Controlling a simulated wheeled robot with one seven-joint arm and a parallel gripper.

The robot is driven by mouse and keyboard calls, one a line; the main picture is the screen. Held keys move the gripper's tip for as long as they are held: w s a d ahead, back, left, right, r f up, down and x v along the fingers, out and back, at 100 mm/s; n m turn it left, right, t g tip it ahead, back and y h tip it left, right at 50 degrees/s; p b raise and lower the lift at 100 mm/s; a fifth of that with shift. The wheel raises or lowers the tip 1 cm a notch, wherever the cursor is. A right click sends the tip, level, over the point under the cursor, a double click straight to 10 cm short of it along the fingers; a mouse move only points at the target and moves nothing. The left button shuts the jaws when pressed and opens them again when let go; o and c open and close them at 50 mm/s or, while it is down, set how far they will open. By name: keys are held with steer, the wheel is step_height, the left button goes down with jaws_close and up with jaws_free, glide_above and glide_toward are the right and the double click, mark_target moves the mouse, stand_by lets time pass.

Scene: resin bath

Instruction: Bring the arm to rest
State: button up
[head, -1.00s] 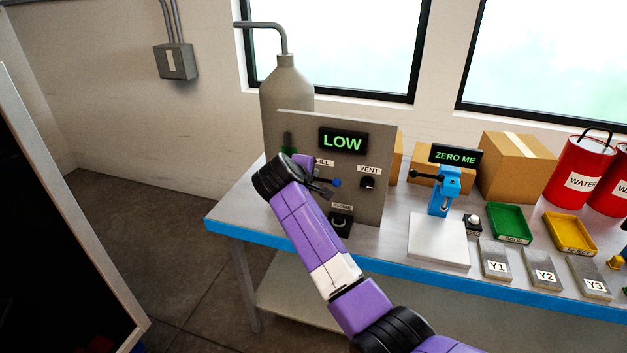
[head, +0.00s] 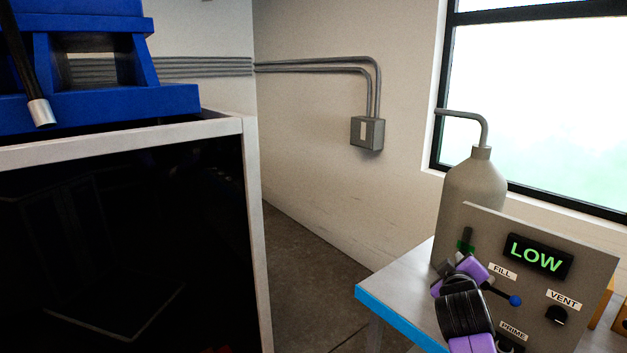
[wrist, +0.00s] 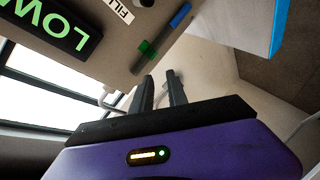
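My gripper shows in the wrist view (wrist: 160,85), its two dark fingers a small gap apart with nothing seen between them. In the head view my purple and black wrist is at the lower right, in front of the panel's left part; the fingers cannot be made out there. The grey control panel (head: 487,224) has a display (head: 538,256) reading LOW. Its blue-tipped FILL lever (head: 515,300) is just right of my wrist. The VENT knob (head: 556,315) is farther right. The PRIME label (head: 514,331) is low, its control mostly out of frame.
The blue-edged bench (head: 390,284) carries the panel and a grey bottle (head: 470,185) with a bent pipe. A dark cabinet with a pale frame (head: 250,220) stands at left, with a blue machine (head: 110,100) on top. Open floor (head: 310,270) lies between cabinet and bench.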

steer(key=s+a+f+m+t+y, duration=0.1)
steer(key=s+a+f+y, duration=0.2)
steer(key=s, duration=0.4)
steer(key=s+a+f+m+t, duration=0.1)
steer(key=s+a+f+t, duration=0.2)
steer(key=s, duration=0.5)
steer(key=s+a+f+m+y, duration=0.1)
steer(key=s+a+f+y, duration=0.15)
steer(key=s+a, duration=0.35)
steer(key=s+a+m+g, duration=0.1)
steer(key=s+m+g, duration=0.1)
steer(key=s, duration=3.5)
steer(key=shift+s+a+f+m+g+y, duration=0.3)
steer(key=shift+s+m+g+y, duration=0.1)
steer(key=shift+m+y, duration=0.1)
